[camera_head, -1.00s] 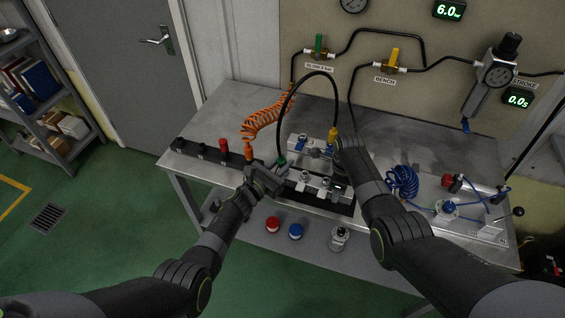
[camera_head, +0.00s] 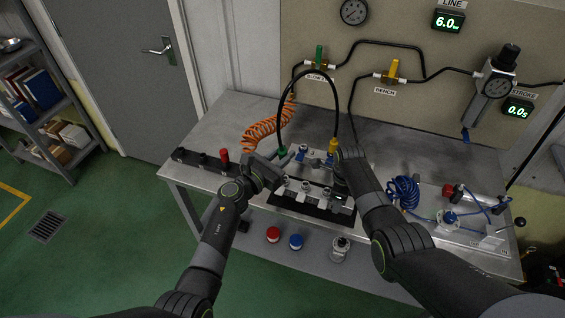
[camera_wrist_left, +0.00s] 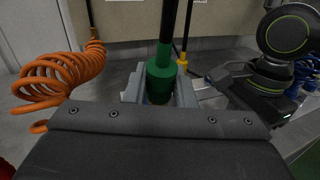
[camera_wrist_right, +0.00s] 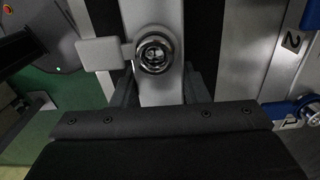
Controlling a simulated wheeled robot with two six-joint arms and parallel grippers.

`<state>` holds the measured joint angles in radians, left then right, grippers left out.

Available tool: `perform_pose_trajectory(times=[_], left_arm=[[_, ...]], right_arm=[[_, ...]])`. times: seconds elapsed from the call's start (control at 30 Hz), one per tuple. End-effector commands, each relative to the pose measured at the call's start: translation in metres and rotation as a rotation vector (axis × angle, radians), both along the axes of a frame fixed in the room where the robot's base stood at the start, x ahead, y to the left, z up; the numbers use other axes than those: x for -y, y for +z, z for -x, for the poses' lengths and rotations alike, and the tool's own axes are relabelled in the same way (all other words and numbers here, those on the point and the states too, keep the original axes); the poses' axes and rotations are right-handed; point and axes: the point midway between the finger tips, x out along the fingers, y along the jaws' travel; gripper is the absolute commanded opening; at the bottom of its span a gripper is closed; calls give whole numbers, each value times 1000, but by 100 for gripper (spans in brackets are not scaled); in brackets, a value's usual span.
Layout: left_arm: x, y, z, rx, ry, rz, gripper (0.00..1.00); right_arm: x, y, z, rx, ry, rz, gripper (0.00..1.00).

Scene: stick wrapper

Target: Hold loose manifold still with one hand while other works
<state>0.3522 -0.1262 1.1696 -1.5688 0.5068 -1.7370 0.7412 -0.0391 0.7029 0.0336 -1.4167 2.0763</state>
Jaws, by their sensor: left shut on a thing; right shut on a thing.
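The loose manifold (camera_head: 314,194), a silver block with several ports on top, lies on a black mat on the bench. My right gripper (camera_head: 341,188) is shut on its right end; the right wrist view shows the metal bar (camera_wrist_right: 156,90) with a port between the fingers. My left gripper (camera_head: 276,162) is shut on the green plug (camera_wrist_left: 160,76) of a black hose. In the head view the green plug (camera_head: 283,151) is above and left of the manifold, apart from it, near the left end of a rear silver block. The hose's yellow end (camera_head: 333,146) stands beside my right gripper.
A rear silver block (camera_head: 312,155) with blue fittings stands behind the manifold. An orange coiled hose (camera_head: 266,133) is at the left, a blue coil (camera_head: 404,190) at the right. Red (camera_head: 273,234) and blue (camera_head: 296,240) caps are on a lower surface in front.

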Motion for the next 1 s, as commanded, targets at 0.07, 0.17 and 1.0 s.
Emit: perform_pose_trajectory(times=[0.07, 0.17, 1.0], left_arm=[[0, 7, 0, 3, -1, 0, 0], [0, 13, 0, 0, 0, 1, 0], [0, 16, 0, -1, 0, 1, 0]], right_arm=[[0, 1, -1, 3, -2, 0, 0], [0, 1, -1, 3, -2, 0, 0], [0, 0, 0, 1, -1, 0, 66]])
